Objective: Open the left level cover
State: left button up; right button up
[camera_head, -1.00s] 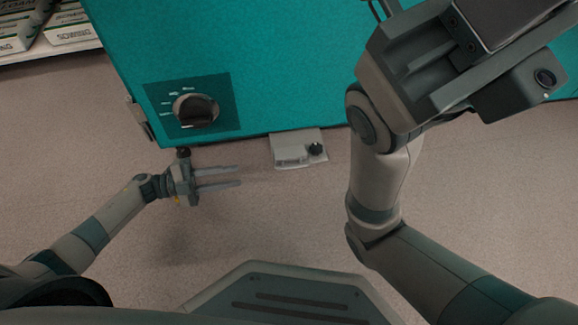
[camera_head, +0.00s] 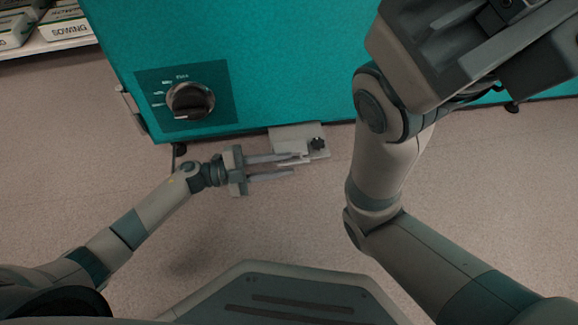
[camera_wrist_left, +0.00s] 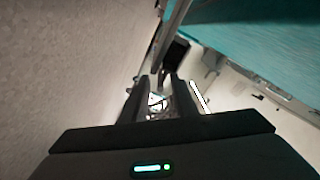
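A pale grey fitting (camera_head: 287,134) with a black knob (camera_head: 318,143) sticks out from the lower front edge of the teal chamber (camera_head: 290,70); it looks like the level cover, though I cannot be sure. My left gripper (camera_head: 299,162) is open, its two fingers pointing right, with the upper finger overlapping the fitting's front edge in the head view. I cannot tell whether they touch. The left wrist view shows the fingers (camera_wrist_left: 158,88) apart, with a small bright patch between them. My right gripper (camera_head: 450,60) is at the upper right, cropped, its fingertips not clear.
A black dial (camera_head: 190,101) sits on the chamber's front, left of the fitting. A dark foot (camera_head: 180,149) stands under the chamber's left corner. A shelf with labelled boxes (camera_head: 62,28) is at the far upper left. The floor (camera_head: 250,220) in front is free.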

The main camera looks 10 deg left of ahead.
pick_arm(q)
jog(key=shift+x, duration=0.85)
jog(key=shift+w+d+b, duration=0.1)
jog(key=shift+d+b, duration=0.2)
grip_shut()
jog(key=shift+p, duration=0.4)
